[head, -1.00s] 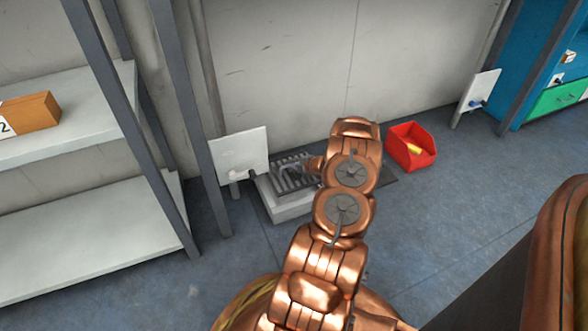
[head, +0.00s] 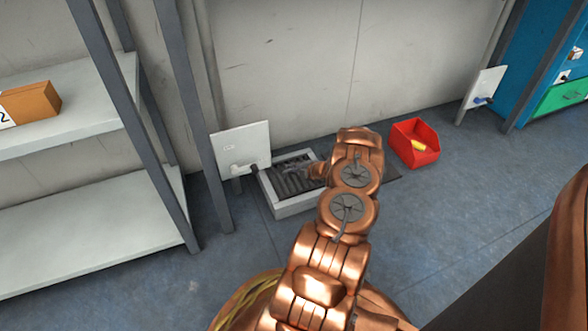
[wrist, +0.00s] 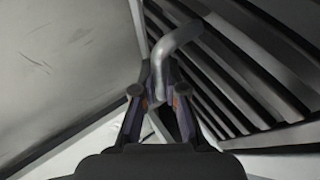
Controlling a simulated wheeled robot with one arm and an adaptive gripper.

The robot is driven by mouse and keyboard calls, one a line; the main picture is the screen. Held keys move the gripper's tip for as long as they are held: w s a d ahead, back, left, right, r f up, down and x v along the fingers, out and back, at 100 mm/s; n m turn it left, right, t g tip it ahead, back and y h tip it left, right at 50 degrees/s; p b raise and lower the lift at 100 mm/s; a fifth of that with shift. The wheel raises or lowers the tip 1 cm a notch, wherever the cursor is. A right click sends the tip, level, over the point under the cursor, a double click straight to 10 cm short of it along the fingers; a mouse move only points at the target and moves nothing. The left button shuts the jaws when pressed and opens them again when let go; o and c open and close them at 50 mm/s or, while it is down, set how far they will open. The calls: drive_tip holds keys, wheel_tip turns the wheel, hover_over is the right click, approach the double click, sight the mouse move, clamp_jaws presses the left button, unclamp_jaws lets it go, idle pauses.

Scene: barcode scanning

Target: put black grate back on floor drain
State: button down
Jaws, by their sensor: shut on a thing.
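The black grate (head: 288,181) has dark slats and lies within the light rim of the floor drain (head: 293,207) in the head view. Whether it is fully seated cannot be told. In the wrist view the grate (wrist: 215,75) fills the upper right, with a bent grey handle (wrist: 182,38) rising from it. My gripper (wrist: 160,97) is shut on this handle. In the head view my gripper (head: 318,172) is over the right part of the grate, and my arm hides the drain's right side.
A white panel on a post (head: 241,148) stands close at the drain's left. A red bin (head: 415,143) with a yellow thing in it sits to the right on the floor. Grey shelving (head: 95,225) is at left, a wall behind. Open floor lies in front.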

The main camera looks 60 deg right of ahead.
drive_tip(key=c, duration=1.2)
unclamp_jaws()
drive_tip(key=shift+o, duration=0.2)
drive_tip(key=shift+s, duration=0.15)
drive_tip(key=v, duration=1.2)
drive_tip(key=shift+r, duration=0.1)
